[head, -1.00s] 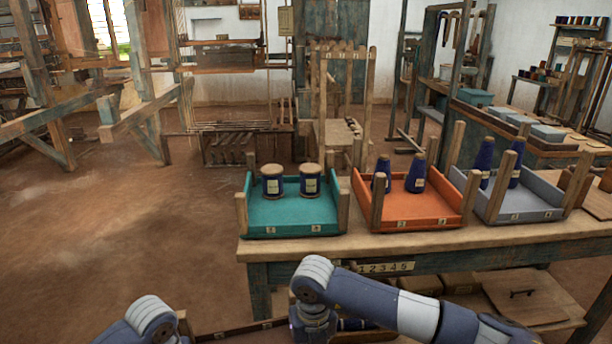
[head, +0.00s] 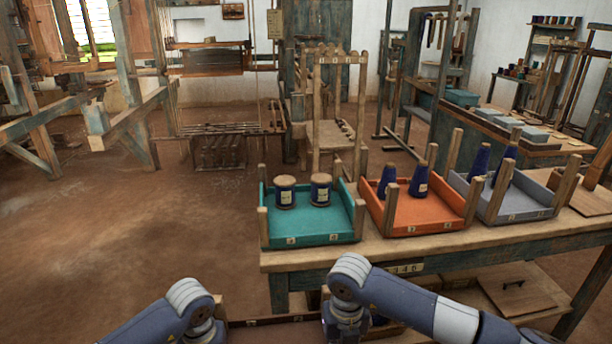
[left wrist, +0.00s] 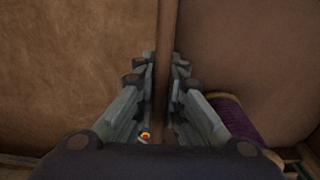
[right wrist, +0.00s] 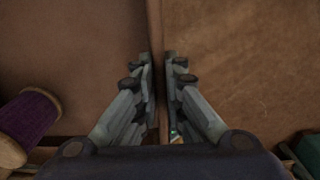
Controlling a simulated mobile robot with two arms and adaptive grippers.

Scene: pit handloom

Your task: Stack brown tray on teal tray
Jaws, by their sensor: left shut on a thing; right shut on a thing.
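The teal tray (head: 339,219) stands on the table with two dark blue spools (head: 320,189) in it and a wooden post at each corner. The brown tray (head: 270,320) is at the bottom of the head view, in front of and lower than the table, mostly hidden and cut off. My left gripper (left wrist: 161,95) is shut on one wall of it, and my right gripper (right wrist: 159,95) is shut on another. A purple spool (left wrist: 235,118) shows in the left wrist view, and a purple spool (right wrist: 28,120) shows in the right wrist view. Both fingertips are hidden in the head view.
An orange tray (head: 425,216) with dark cones stands close right of the teal tray, then a grey tray (head: 520,207) with cones. The table's front edge (head: 440,248) lies between the brown tray and the teal tray. Open floor (head: 130,240) is on the left.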

